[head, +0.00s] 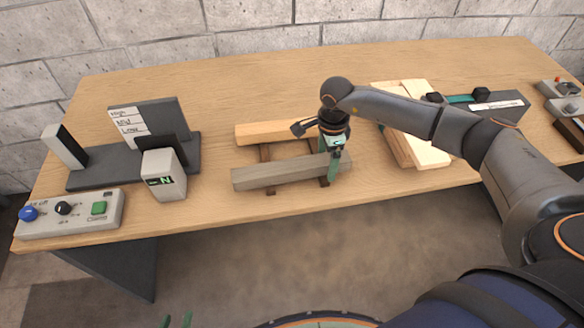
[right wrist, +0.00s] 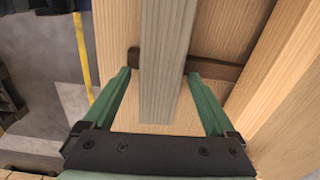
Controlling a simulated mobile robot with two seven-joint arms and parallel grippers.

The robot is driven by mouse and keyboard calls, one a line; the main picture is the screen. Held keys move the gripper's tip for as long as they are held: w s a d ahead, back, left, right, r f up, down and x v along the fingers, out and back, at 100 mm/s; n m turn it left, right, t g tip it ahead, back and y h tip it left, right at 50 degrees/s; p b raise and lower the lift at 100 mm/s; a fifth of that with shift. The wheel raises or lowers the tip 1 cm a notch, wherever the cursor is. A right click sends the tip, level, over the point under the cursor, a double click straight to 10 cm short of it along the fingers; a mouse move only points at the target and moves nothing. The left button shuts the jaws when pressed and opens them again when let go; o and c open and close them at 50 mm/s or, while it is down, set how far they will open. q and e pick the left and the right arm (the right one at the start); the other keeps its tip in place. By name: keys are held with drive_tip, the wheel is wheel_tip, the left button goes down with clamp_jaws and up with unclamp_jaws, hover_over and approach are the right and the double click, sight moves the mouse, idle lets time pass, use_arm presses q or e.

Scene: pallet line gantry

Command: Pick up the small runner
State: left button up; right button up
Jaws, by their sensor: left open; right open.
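A greyish wooden runner (head: 272,173) lies along the front of the table across two dark brown crosspieces (head: 265,152). A lighter, yellowish runner (head: 272,132) lies behind it, roughly parallel. My right gripper (head: 333,174) points down over the right part of the greyish runner. In the right wrist view the greyish runner (right wrist: 166,45) passes between the two green fingers of the right gripper (right wrist: 160,76), with a visible gap on each side. The right gripper is open. Only the green fingertips of my left gripper (head: 177,321) show at the bottom of the head view, apart and empty.
Pale boards (head: 425,152) are stacked to the right of the runners. A grey stand with a Low-marked board (head: 133,125) and a button box (head: 75,213) stand at the left. A dark grey unit (head: 497,107) sits at the right. The table's front edge is close to the greyish runner.

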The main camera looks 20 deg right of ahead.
drive_tip(key=shift+r, duration=0.1)
clamp_jaws()
idle(0.6)
